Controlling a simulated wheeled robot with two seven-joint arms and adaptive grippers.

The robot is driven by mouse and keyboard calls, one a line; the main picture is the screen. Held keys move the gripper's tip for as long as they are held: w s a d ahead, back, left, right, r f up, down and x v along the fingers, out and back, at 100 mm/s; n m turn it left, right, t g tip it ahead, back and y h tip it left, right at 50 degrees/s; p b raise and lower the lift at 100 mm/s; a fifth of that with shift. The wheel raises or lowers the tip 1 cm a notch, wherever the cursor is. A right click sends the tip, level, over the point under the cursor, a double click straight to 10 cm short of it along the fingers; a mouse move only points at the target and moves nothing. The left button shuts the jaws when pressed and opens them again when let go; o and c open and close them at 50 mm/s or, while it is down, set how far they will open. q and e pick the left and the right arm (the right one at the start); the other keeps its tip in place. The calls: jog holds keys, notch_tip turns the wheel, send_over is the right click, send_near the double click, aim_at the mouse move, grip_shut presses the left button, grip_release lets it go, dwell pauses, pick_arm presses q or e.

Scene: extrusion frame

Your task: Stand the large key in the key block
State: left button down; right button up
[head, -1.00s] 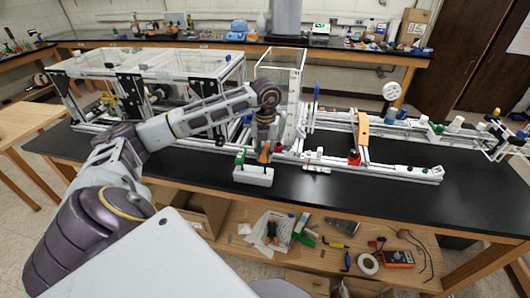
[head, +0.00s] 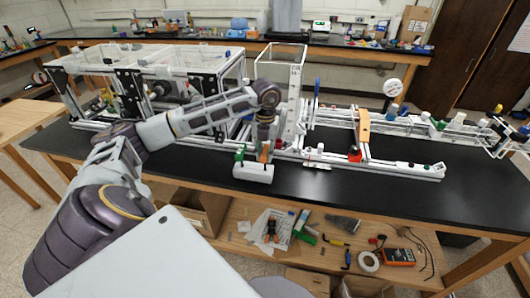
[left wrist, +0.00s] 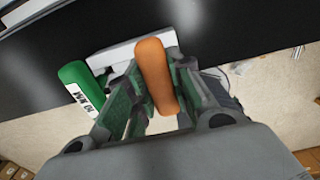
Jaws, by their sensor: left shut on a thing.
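The key block (head: 253,173) is a white block near the front edge of the black bench. It also shows in the left wrist view (left wrist: 116,54). A green-handled key (left wrist: 82,82) with a "10 MM" label stands at the block's left end; its handle shows in the head view (head: 240,153). My left gripper (head: 264,142) points down over the block's right part. It is shut on an orange-handled key (left wrist: 157,75), whose handle sticks up between the fingers. The key's lower end is hidden, so I cannot tell whether it sits in the block. My right gripper is out of view.
A white extrusion frame (head: 390,164) with rails and fittings lies just behind and right of the block. A clear upright box (head: 282,60) stands behind the gripper. The bench is bare left of the block and at front right.

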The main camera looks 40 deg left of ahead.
pick_arm(q)
jog(key=shift+f+b, duration=0.35)
jog(key=shift+f, duration=0.2)
jog(key=c, duration=1.2)
grip_release()
jog(key=shift+r, duration=0.15)
jog(key=shift+r, duration=5.9)
